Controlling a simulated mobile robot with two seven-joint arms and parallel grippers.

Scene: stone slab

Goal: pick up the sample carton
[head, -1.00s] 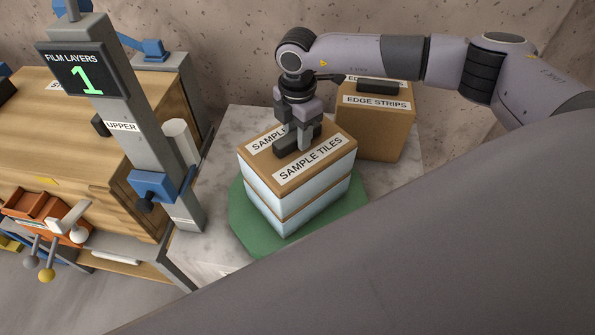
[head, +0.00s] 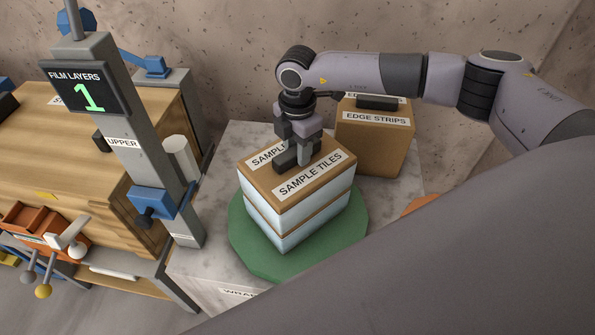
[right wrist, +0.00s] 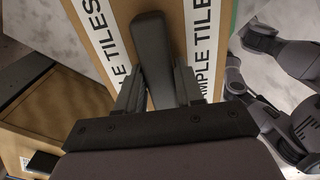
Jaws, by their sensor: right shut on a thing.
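The sample carton (head: 295,210) is a brown box labelled SAMPLE TILES, with pale bluish film around its sides and a brown band between. It stands upright on a green round plate (head: 247,246); I see no clear gap beneath it. A dark bar handle (head: 285,158) is on its top. My right gripper (head: 308,157) points down from above and is shut on this handle. The right wrist view shows the handle (right wrist: 150,45) between the two fingers (right wrist: 158,88), with white label strips on either side. My left gripper is not in view.
A second carton labelled EDGE STRIPS (head: 373,145) stands close behind to the right. A grey post (head: 130,150) with a screen (head: 88,88) reading FILM LAYERS 1 rises on the left, beside a white roll (head: 181,158). A wooden bench (head: 60,135) lies further left.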

